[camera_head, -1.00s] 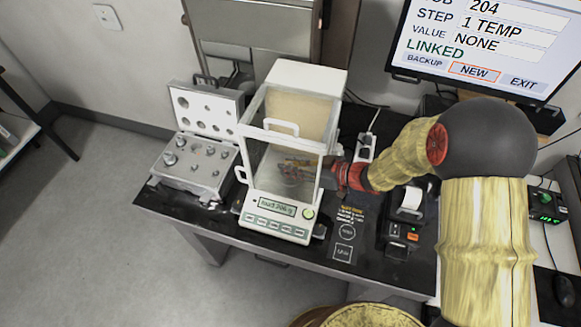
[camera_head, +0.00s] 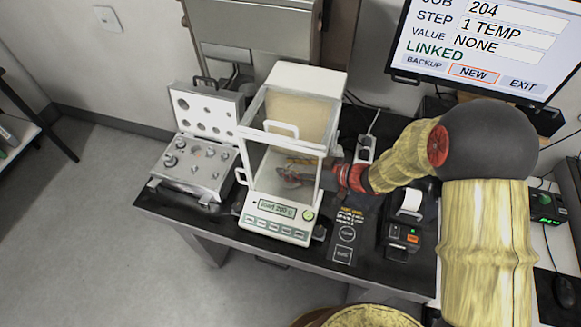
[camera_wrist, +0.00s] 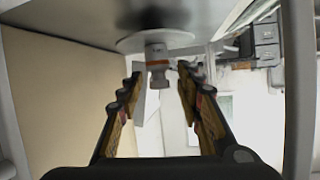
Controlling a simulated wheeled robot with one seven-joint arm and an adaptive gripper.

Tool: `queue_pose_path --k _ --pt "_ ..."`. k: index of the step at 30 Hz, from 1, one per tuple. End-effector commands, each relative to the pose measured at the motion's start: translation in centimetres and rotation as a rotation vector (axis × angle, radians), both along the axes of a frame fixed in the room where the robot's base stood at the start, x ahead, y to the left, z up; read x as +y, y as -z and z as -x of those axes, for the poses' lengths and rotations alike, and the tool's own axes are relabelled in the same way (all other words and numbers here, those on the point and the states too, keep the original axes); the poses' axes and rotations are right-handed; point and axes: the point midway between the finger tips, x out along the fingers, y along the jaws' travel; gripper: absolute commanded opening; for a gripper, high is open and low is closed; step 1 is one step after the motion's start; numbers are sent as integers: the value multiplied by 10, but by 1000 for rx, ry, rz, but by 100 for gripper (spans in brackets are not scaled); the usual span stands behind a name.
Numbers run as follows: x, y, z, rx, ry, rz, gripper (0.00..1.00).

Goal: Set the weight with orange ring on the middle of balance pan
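The weight with the orange ring (camera_wrist: 157,66) is a small pale metal cylinder. In the wrist view, which looks upside down, it stands on the round balance pan (camera_wrist: 128,42), close to the pan's middle. My gripper (camera_wrist: 160,78) is open, one finger on each side of the weight with gaps showing. In the head view my gripper (camera_head: 291,172) reaches through the right side of the balance (camera_head: 276,228) into its glass chamber. The weight is too small and covered to make out there.
An open weight case (camera_head: 190,186) with several metal weights stands left of the balance. A small printer (camera_head: 402,236) stands to the right, below a monitor (camera_head: 480,45). The chamber's glass and frame closely surround my gripper.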

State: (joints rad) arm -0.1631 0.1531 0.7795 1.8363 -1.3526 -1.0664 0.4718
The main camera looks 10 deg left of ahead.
Motion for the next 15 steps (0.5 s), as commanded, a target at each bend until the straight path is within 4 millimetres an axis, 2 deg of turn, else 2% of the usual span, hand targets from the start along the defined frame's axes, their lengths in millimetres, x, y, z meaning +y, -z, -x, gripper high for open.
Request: queue_pose_path --k 15 --pt "-86 -38 19 -1 5 0 36"
